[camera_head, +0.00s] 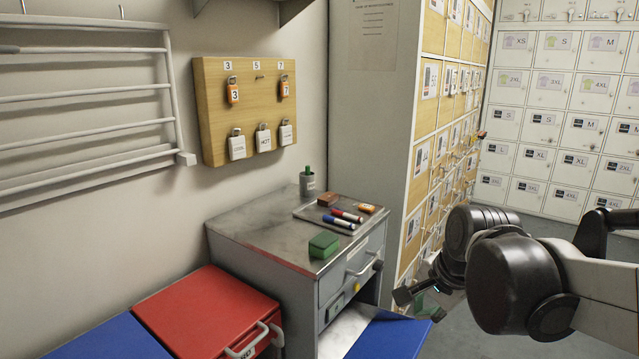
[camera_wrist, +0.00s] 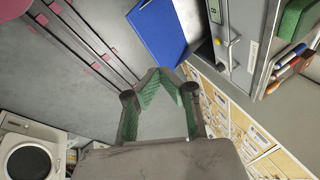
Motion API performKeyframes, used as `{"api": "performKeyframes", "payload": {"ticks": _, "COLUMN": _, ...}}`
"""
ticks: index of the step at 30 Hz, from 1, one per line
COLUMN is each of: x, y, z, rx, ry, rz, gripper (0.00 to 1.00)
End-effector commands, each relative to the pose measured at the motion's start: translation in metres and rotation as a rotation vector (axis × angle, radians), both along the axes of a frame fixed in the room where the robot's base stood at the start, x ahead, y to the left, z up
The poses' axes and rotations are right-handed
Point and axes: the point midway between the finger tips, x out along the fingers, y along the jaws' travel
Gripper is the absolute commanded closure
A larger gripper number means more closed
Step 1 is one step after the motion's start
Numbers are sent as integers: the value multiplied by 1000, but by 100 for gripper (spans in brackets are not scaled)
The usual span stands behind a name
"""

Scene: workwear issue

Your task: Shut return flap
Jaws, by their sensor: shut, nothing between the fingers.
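The return flap (camera_head: 390,338) is a blue panel standing out, open, from the lower front of the grey cabinet (camera_head: 265,262). In the wrist view the blue flap (camera_wrist: 158,32) is at the top, beyond my fingertips. My gripper (camera_head: 408,296) is shut and empty, in front of the cabinet and just above and right of the flap in the head view. The flap's lower part is cut off by the head view's bottom edge.
The cabinet's drawer handle (camera_head: 364,264) sticks out above the flap. Markers (camera_head: 343,217) and a green box (camera_head: 323,245) lie on top. A red-lidded bin (camera_head: 205,310) stands left. Wooden lockers (camera_head: 432,150) stand behind. Grey floor is clear at right.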

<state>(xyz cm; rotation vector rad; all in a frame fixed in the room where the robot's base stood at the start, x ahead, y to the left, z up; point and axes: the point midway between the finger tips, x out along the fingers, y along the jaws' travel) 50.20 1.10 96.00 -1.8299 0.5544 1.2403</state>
Motion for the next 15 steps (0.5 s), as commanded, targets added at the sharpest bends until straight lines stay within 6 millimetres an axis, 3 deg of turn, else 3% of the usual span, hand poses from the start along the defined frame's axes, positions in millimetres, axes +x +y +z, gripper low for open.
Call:
{"api": "performKeyframes", "payload": {"ticks": 6, "x": -49, "y": -3, "z": 22, "rx": -165, "ry": -83, "rz": 262, "gripper": 100}}
{"api": "performKeyframes", "payload": {"ticks": 15, "x": -106, "y": -8, "z": 33, "rx": -413, "ry": -178, "rz": 612, "gripper": 100}}
